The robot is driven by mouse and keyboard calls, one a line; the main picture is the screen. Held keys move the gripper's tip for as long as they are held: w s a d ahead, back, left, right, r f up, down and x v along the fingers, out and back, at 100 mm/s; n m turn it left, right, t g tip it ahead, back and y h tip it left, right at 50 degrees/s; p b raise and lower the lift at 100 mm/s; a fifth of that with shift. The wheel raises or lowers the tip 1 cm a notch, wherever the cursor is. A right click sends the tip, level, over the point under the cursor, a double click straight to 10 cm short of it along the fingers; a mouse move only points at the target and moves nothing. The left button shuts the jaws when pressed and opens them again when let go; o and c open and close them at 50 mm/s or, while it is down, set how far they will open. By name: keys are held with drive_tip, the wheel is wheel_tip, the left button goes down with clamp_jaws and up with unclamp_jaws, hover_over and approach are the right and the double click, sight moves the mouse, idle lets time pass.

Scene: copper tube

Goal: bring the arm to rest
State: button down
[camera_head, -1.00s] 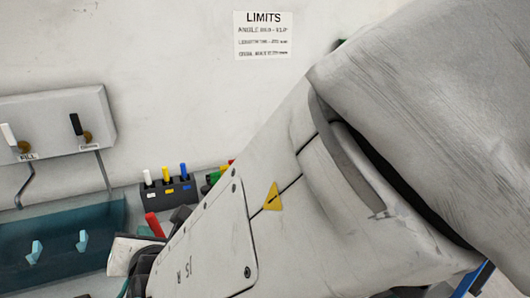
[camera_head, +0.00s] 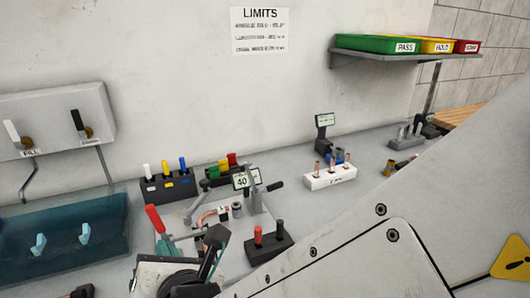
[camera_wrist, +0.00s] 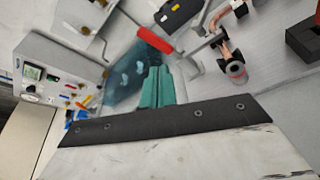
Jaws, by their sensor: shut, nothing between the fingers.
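My gripper (camera_wrist: 155,70) shows in the wrist view as two teal fingers pressed together, with nothing between them. The dark plate and pale body of my wrist fill the bottom of that view. In the head view my large white arm link crosses the lower right, and the end of my arm sits low at left of centre, over the near side of the bench. A copper tube piece (camera_head: 205,218) is at the bending fixture (camera_head: 240,224) in the head view. I cannot tell how far the fingers are from the fixture's red handle (camera_wrist: 153,40).
A blue translucent basin (camera_head: 100,222) with two light-blue hooks lies left. A valve panel (camera_head: 55,122) is on the wall. A marker holder (camera_head: 170,186), red-pegged black block (camera_head: 268,248) and white tube rack (camera_head: 330,178) stand on the bench. Green, yellow and red bins (camera_head: 378,44) are shelved right.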

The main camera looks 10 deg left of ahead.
drive_tip(key=w+d+m+g+h, duration=0.1)
drive_tip(key=w+d+m+h, duration=0.3)
drive_tip(key=d+m+h, duration=0.7)
drive_tip(key=w+d+m+h, duration=0.35)
drive_tip(key=d+m, duration=0.35)
drive_tip(key=d, duration=0.9)
drive_tip(key=s+d+r+m+g+y, duration=0.2)
drive_tip(key=s+d+m+g, duration=0.2)
drive_tip(key=d+m, duration=0.6)
drive_tip(key=s+d+r+m+g+y, duration=0.2)
drive_tip(key=s+d+m+g, duration=0.2)
drive_tip(key=d+m, duration=0.5)
drive_tip(key=shift+s+d+m, duration=0.4)
drive_tip(key=shift+s+m, duration=0.2)
drive_tip(key=shift+s, duration=0.65)
